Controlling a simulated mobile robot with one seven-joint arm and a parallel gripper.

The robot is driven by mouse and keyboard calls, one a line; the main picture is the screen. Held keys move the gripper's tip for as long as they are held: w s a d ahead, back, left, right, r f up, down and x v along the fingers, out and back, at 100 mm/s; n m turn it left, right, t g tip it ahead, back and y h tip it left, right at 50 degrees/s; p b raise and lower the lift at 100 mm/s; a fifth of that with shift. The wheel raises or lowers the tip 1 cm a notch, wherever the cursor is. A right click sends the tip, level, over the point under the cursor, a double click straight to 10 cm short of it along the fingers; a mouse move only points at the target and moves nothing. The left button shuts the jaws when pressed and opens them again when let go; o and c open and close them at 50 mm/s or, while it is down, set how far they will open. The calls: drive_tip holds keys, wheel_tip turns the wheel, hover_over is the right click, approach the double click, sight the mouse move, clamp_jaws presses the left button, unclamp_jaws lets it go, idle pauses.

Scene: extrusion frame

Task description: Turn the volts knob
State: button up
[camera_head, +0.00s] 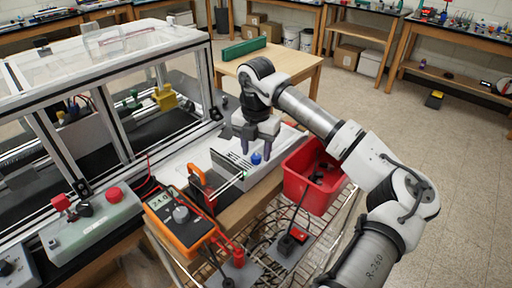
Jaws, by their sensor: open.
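My gripper (257,150) points down from the end of my arm, at the centre of the view. Its two dark fingers are apart. A small blue knob (256,159) on a light grey box (235,172) shows just below and between the fingertips. I cannot tell whether the fingers touch it or stay above it. An orange multimeter (166,203) with a lit display and a grey dial (181,214) lies to the lower left. No label is readable, so I cannot tell which control is the volts knob.
A red bin (313,178) with black parts stands right of the box, below my arm. An aluminium extrusion frame (110,118) with clear panels stands at the left. A control box with a red button (114,194) is at lower left. A wire rack (298,250) is in front.

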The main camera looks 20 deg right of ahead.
drive_tip(key=shift+f, duration=0.6)
drive_tip(key=c, duration=1)
drive_tip(key=shift+b, duration=0.35)
